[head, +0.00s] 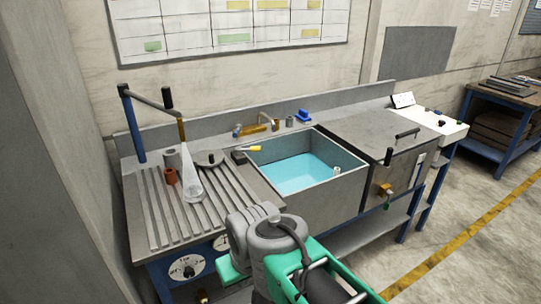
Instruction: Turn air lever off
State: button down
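A blue post (133,124) stands at the back left of the ribbed drainboard and carries a grey swing arm (150,98). A black upright handle (167,98) sits on this arm near its outer end; it looks like the air lever, but I cannot be sure. A brass nozzle (182,130) hangs from the arm's end. A pale translucent cone (192,182) spreads down from it to the drainboard. My grey and green arm comes in at the bottom centre, in front of the bench and well apart from the handle. My gripper's fingers do not show.
The drainboard (150,215) holds a brown cup (170,176) and a grey cylinder (173,158). A basin of blue water (300,172) lies to its right, with a brass tap (262,122) behind. A lidded grey tank (385,140) stands further right. The floor at right is clear.

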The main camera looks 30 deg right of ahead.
aim_at(238, 151)
jog(key=k, duration=0.7)
jog(key=z, duration=0.55)
jog(key=i, duration=0.75)
jog(key=z, duration=0.45)
jog(key=i, duration=0.9)
jog(key=u, duration=0.7)
jog(key=i, duration=0.4)
jog(key=u, duration=0.3)
